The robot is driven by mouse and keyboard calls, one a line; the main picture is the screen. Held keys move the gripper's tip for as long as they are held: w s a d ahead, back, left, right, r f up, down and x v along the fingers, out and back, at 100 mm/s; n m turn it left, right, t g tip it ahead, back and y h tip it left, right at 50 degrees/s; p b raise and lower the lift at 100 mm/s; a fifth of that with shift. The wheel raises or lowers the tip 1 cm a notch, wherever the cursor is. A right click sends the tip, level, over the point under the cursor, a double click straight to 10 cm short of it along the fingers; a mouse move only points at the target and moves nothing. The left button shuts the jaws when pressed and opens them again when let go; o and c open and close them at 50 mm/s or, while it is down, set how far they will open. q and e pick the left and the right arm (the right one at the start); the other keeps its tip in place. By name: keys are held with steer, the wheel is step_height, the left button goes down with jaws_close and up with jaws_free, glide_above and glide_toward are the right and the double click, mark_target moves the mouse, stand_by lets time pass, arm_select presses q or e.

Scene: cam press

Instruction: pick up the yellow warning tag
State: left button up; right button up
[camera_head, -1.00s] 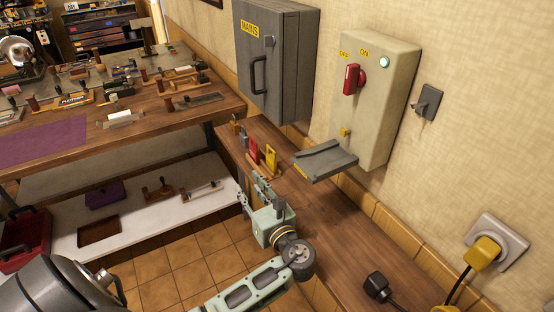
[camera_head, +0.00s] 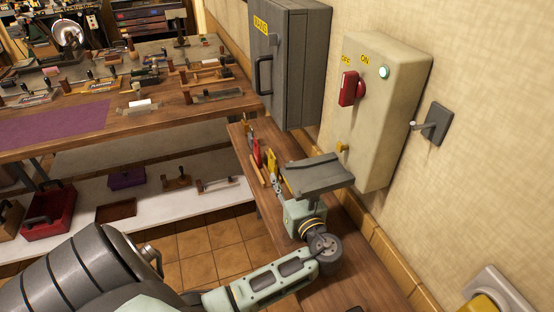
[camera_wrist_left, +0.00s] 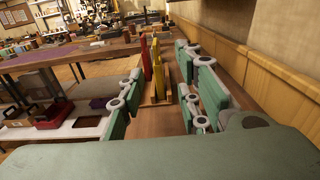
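The yellow warning tag (camera_head: 273,165) stands upright in a wooden holder on the narrow wooden bench, beside a red tag (camera_head: 256,153). In the left wrist view the yellow tag (camera_wrist_left: 157,68) shows straight ahead between my green fingers, with the red tag (camera_wrist_left: 145,58) just left of it. My left gripper (camera_head: 279,185) is open, low over the bench and close in front of the yellow tag. Contact cannot be told. A grey plate hides part of the gripper in the head view. My right gripper is not in view.
A grey cabinet (camera_head: 297,65) hangs behind the tags. The wall's wooden trim (camera_wrist_left: 255,80) runs close along the right. A cluttered workbench (camera_head: 150,112) stands at left.

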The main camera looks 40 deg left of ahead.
mark_target(276, 167)
arm_select(q)
steer(key=b+x, duration=0.1)
steer(key=x, duration=0.1)
steer(key=b+x, duration=0.2)
steer(key=x, duration=0.1)
steer(key=shift+a+f, duration=0.25)
steer(key=shift+a, duration=0.15)
steer(key=shift+a+b, duration=0.25)
steer(key=shift+b, duration=0.1)
steer(key=shift+r, duration=0.15)
jaws_close()
